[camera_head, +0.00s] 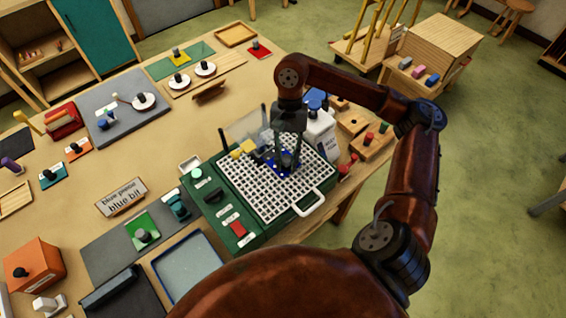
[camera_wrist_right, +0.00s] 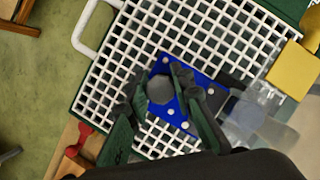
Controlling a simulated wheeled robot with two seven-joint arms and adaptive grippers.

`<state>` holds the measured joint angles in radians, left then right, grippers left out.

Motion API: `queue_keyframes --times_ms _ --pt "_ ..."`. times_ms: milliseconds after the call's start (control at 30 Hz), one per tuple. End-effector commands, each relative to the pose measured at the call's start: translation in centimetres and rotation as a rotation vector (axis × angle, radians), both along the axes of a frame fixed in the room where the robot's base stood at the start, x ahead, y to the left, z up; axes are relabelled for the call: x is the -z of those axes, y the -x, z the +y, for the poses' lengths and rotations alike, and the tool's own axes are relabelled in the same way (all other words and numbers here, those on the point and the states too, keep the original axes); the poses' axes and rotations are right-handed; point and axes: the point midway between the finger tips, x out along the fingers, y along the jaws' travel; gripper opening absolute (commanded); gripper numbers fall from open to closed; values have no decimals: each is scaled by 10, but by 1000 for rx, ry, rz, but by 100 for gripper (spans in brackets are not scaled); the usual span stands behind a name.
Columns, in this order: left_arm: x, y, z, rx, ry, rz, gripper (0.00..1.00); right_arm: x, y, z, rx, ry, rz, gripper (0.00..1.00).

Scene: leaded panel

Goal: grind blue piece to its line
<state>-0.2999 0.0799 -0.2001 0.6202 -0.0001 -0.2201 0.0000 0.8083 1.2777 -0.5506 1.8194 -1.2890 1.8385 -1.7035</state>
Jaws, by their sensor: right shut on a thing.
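The blue piece (camera_head: 272,166) is a flat blue plate with pale dots, on or just over the white grid (camera_head: 255,201) of the green grinder (camera_head: 226,221). My right gripper (camera_head: 287,158) points down over it. In the right wrist view, the fingers of the right gripper (camera_wrist_right: 158,84) are shut on a grey round part in the middle of the blue piece (camera_wrist_right: 201,77). The grinder's clear guard (camera_wrist_right: 262,116) and yellow block (camera_wrist_right: 293,70) are beside the piece. I cannot make out the line on the piece or any contact with the grinding bit. My left gripper is not in view.
A white bottle (camera_head: 319,134) and wooden blocks (camera_head: 370,146) stand behind the grinder. A sign reading "blue piece, blue bit" (camera_head: 122,197) is to its left. A blue tray (camera_head: 188,268) lies in front. The grinder's white handle (camera_head: 309,204) sticks out at the right.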

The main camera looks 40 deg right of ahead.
Motion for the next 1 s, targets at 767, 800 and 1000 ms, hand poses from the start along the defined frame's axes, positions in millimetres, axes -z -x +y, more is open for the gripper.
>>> queue_keyframes --times_ms 767,800,1000 --pt "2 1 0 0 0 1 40 0 0 8 -2 -1 1 0" --pt "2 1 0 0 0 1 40 0 0 10 -2 -1 1 0" --pt "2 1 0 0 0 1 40 0 0 19 -2 -1 2 0"
